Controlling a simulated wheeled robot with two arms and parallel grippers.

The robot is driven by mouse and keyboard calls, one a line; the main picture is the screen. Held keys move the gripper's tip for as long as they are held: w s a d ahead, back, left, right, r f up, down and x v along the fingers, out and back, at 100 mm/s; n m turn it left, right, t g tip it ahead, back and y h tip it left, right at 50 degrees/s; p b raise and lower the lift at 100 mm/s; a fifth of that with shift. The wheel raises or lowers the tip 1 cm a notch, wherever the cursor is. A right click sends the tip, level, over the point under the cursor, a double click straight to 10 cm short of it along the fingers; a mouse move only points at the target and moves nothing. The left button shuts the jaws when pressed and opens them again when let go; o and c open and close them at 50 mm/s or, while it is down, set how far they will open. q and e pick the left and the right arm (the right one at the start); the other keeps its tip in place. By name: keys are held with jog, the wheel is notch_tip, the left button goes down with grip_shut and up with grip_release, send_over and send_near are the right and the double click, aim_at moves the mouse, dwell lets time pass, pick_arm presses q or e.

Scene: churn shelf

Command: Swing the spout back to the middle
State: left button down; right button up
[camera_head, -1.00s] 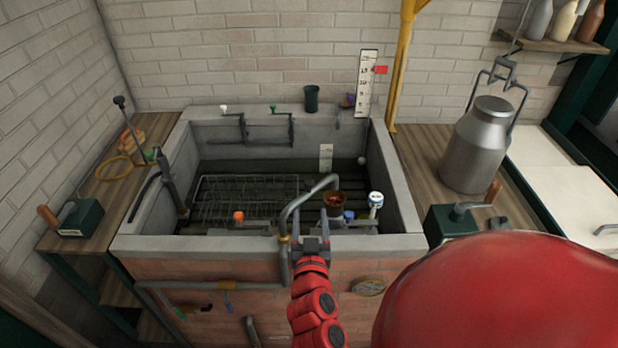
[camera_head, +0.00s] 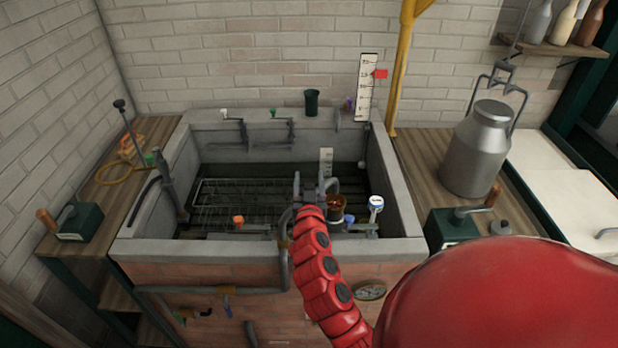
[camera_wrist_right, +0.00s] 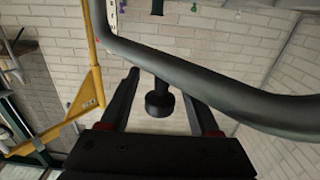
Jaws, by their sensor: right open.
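The grey spout pipe (camera_head: 284,226) rises at the basin's front edge. Its upper bend is mostly hidden behind my right gripper and arm in the head view. In the right wrist view, the spout (camera_wrist_right: 240,97) crosses as a thick dark pipe, with a short stem and round knob (camera_wrist_right: 160,104) hanging from it. My right gripper (camera_head: 309,190) is open over the front of the basin. In its wrist view the knob shows between the two fingers (camera_wrist_right: 160,88); I cannot tell whether they touch it. My left gripper is out of view.
The stone basin (camera_head: 404,205) holds a wire rack (camera_head: 225,188). A brown-topped cup (camera_head: 335,207) and a white-topped fitting (camera_head: 376,203) sit close right of my gripper. A milk churn (camera_head: 474,150) stands on the right wooden shelf.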

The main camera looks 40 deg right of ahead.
grip_shut()
dwell(0.3)
dwell(1.1)
